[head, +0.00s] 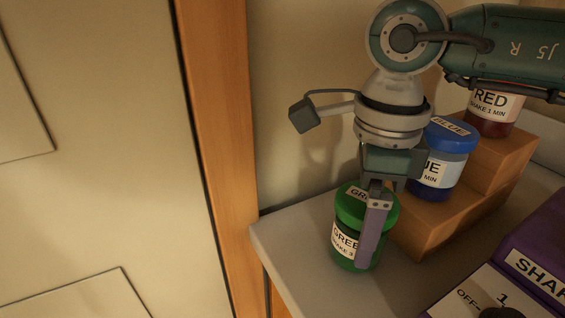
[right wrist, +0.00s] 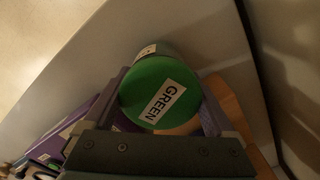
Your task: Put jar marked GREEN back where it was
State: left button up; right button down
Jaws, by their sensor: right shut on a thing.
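The jar marked GREEN (head: 344,244) has a green lid and a white label. My right gripper (head: 370,228) comes down from above and is shut on it, a finger on each side. In the right wrist view its lid (right wrist: 158,92), with the GREEN label, sits between the two fingers. The jar is upright near the left end of the counter (head: 288,236), beside the left end of a wooden stepped stand (head: 432,232). I cannot tell whether its base touches the counter. My left gripper is not in view.
The jar marked BLUE (head: 436,176) stands on a lower step, and the jar marked RED (head: 492,104) on a higher one. A purple device (head: 536,236) with an OFF dial panel is at the lower right. A wooden post (head: 222,150) rises left of the counter.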

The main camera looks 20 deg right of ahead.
jog(key=shift+c, duration=0.7)
grip_release()
jog(key=shift+f, duration=0.15)
jog(key=shift+o, duration=0.7)
jog(key=shift+r, duration=0.35)
notch_tip(320, 180, up, 11)
jog(key=shift+f, duration=0.1)
jog(key=shift+r, duration=0.5)
